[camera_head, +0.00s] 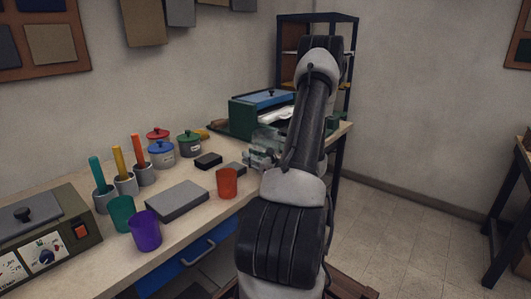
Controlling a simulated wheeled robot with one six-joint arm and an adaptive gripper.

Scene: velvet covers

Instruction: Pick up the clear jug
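A clear, see-through vessel that looks like the jug (268,138) stands on the workbench, in front of the green box and just left of my arm. My arm hides part of its right side. My gripper (262,159) shows as a small grey shape low beside the jug, partly behind my arm. Its fingers are too small and overlapped to tell whether they are open or shut, or whether they touch the jug.
The workbench (104,258) holds orange (227,183), teal (122,214) and purple (145,230) cups, a flat grey block (178,201), dark blocks (208,161), lidded pots (162,154) and a green box (243,117). A dark shelf (288,67) stands behind.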

